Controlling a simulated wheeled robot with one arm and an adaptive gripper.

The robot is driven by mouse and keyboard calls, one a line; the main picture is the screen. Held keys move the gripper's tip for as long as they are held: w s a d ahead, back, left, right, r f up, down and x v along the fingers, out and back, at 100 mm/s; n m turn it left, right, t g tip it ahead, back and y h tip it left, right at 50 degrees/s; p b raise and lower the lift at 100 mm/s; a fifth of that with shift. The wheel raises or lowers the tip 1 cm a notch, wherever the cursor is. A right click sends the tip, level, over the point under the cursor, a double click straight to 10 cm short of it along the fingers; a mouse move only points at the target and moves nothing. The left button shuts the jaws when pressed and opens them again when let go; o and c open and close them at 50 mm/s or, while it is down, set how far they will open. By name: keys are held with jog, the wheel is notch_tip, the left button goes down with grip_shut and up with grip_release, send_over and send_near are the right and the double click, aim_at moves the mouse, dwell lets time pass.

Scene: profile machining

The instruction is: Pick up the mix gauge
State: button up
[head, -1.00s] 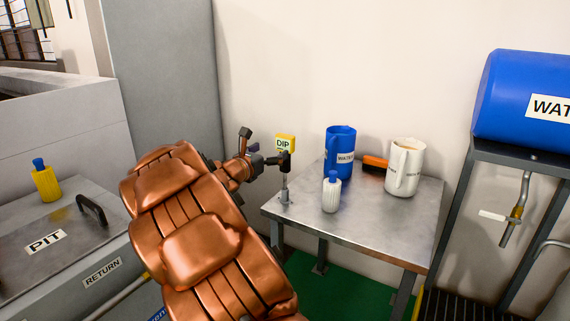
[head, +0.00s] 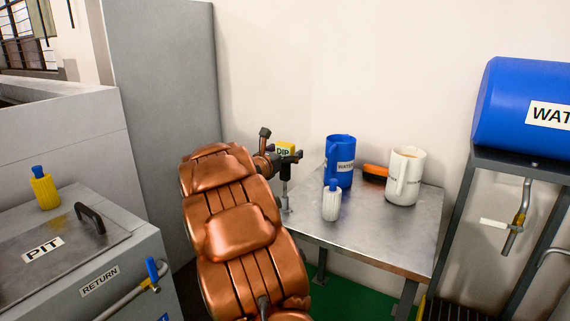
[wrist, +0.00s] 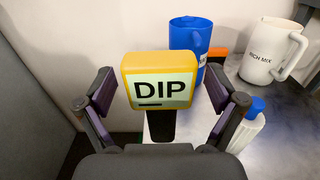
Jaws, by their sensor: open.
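The mix gauge is a yellow box with a pale face marked DIP (head: 285,149), at the left edge of the metal table on a short grey post. In the wrist view the gauge (wrist: 160,80) stands upright between the fingers of my gripper (wrist: 160,90), with a dark stem below it. The fingers are spread, one on each side, with a gap to the box. In the head view my gripper (head: 288,160) is in front of the gauge and hides part of it.
A blue jug (head: 340,165), white jug (head: 404,178), orange object (head: 374,173) and white bottle with blue cap (head: 331,204) stand on the metal table (head: 385,232). The bottle is close to the right finger. A grey cabinet (head: 165,110) rises left of the arm.

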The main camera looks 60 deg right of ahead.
jog(key=shift+c, duration=0.4)
jog(key=c, duration=1.2)
